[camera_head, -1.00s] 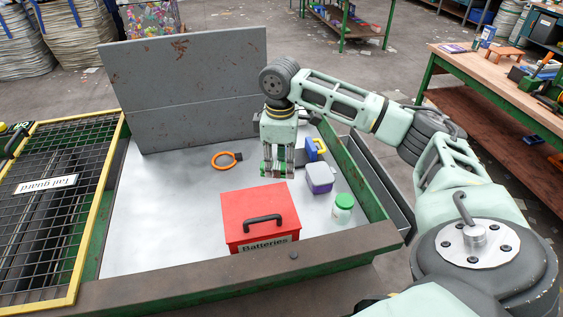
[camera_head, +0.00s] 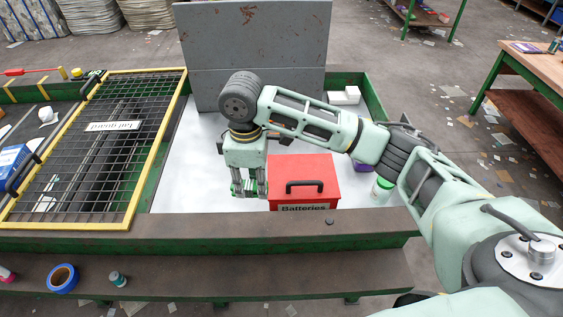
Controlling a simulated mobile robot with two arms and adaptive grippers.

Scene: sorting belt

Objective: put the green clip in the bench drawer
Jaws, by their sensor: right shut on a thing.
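My right gripper (camera_head: 250,190) hangs fingers down over the white sorting surface, just left of the red box in the picture. It is shut, and bits of green show at its fingertips. This looks like the green clip (camera_head: 237,187), mostly hidden by the fingers. My left gripper is not in view. A wooden-topped bench (camera_head: 540,64) stands at the far right, cut off by the frame edge. No drawer shows on its visible part.
A red Batteries box (camera_head: 318,168) sits beside the gripper. A green-lidded jar (camera_head: 382,190) and a purple container (camera_head: 362,170) are to its right. A grey upright panel (camera_head: 255,85) stands behind. A yellow-framed mesh guard (camera_head: 163,130) is at left. A blue roll (camera_head: 62,279) lies on the front ledge.

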